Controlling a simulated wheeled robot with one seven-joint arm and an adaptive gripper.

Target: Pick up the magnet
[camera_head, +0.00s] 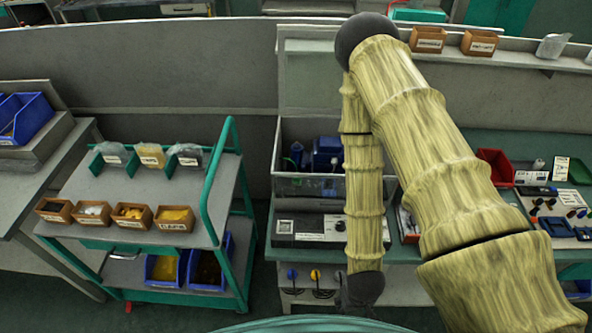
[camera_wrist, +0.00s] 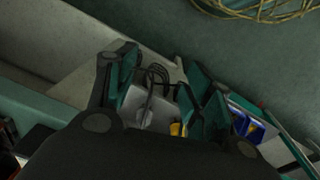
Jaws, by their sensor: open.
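I cannot make out the magnet for certain in either view. In the wrist view, my gripper (camera_wrist: 163,85) is open, with its two green-padded fingers apart. Between and beyond the fingers I see a grey block (camera_wrist: 134,104) with a dark looped cable and a small yellow piece (camera_wrist: 177,129). I cannot tell whether they touch the fingers. In the head view, my arm hangs down in front of the workbench, and its dark end is low near the bench front. My gripper there is mostly hidden and too dark to read.
A green-framed cart (camera_head: 213,205) with small labelled boxes stands left. The workbench (camera_head: 455,262) carries a grey open bin (camera_head: 300,187), a labelled device (camera_head: 300,228) and a red tray (camera_head: 496,167). Blue and yellow knobs show under the bench front. A coiled yellowish cable (camera_wrist: 262,12) lies in the wrist view.

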